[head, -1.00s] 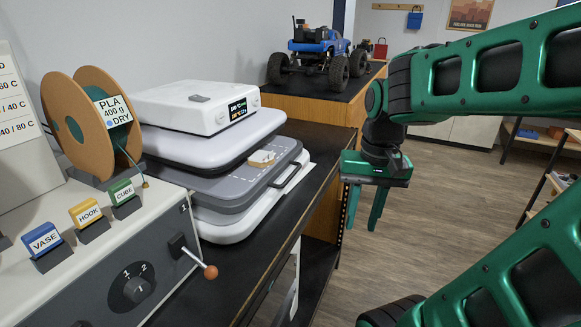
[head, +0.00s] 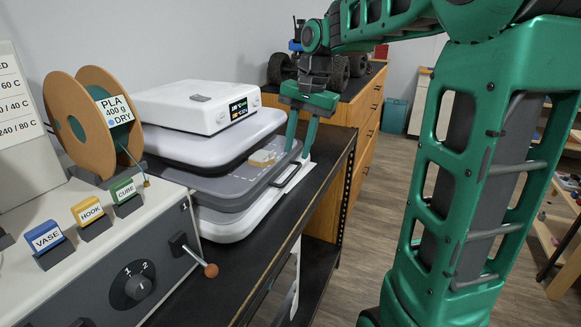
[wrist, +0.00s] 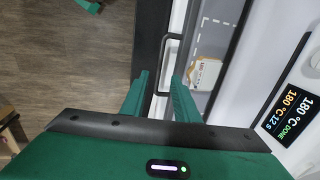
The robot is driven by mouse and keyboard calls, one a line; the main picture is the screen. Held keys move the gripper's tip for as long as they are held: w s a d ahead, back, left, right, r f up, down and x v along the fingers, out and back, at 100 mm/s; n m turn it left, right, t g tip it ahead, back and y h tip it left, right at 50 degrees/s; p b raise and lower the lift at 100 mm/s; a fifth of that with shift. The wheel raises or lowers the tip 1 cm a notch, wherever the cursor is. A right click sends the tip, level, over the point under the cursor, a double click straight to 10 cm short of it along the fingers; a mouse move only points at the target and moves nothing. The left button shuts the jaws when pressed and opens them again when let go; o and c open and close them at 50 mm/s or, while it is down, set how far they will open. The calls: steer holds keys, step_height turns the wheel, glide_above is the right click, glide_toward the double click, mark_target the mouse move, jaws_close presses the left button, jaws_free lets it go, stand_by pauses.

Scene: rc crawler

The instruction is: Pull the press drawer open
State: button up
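The press (head: 190,107) stands on the dark bench, white, with a small display. Its grey drawer (head: 222,187) juts out below the upper white plate, and a small tan piece (head: 262,158) lies on it. The drawer's dark bar handle (head: 284,174) is on the side facing my arm. My gripper (head: 298,152) points down near the handle, fingers apart and empty. In the wrist view the handle (wrist: 163,60) lies ahead, roughly in line with the gap between the fingers of my gripper (wrist: 160,76). I cannot tell whether they touch it.
A spool (head: 88,120) and a control panel with a lever (head: 210,270) stand left of the press. A crawler car (head: 325,68) sits on the wooden cabinet behind my gripper. The bench strip (head: 270,255) in front of the press is clear.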

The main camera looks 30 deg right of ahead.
mark_target(293, 173)
steer(key=f, duration=0.4)
steer(key=w+f, duration=0.1)
steer(key=f, duration=0.1)
steer(key=shift+a+f, duration=0.2)
steer(key=shift+a, duration=0.1)
